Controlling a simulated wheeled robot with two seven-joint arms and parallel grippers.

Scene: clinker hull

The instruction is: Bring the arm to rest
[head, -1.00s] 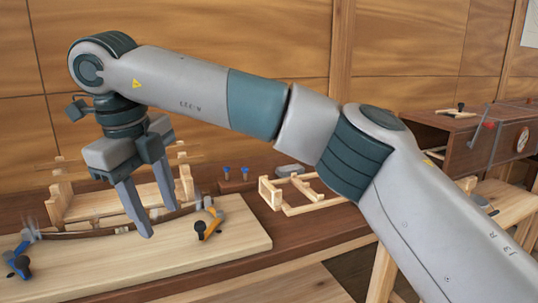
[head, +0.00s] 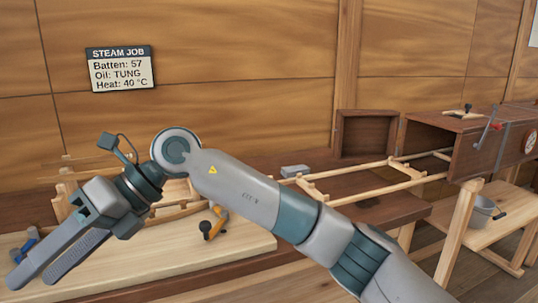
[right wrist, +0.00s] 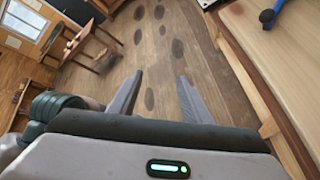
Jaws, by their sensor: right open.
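My right arm reaches in from the lower right of the head view, and its gripper (head: 34,279) hangs at the lower left, over the left end of the pale board (head: 250,243). Its fingers are apart with nothing between them. In the right wrist view the gripper (right wrist: 160,78) is also open and empty, with the floor behind it. An orange clamp (head: 212,224) stands on the board right of the gripper. A blue clamp (head: 28,243) shows close behind the fingers, partly hidden. A wooden batten and frame behind the board are partly covered by my wrist. My left gripper is not in view.
A long wooden rack (head: 400,186) runs along the bench to a dark box (head: 436,140) on the right. A bucket (head: 481,212) stands on a low table below. A steam job sign (head: 121,69) hangs on the wall. A blue-handled tool (right wrist: 268,15) lies on the wood top.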

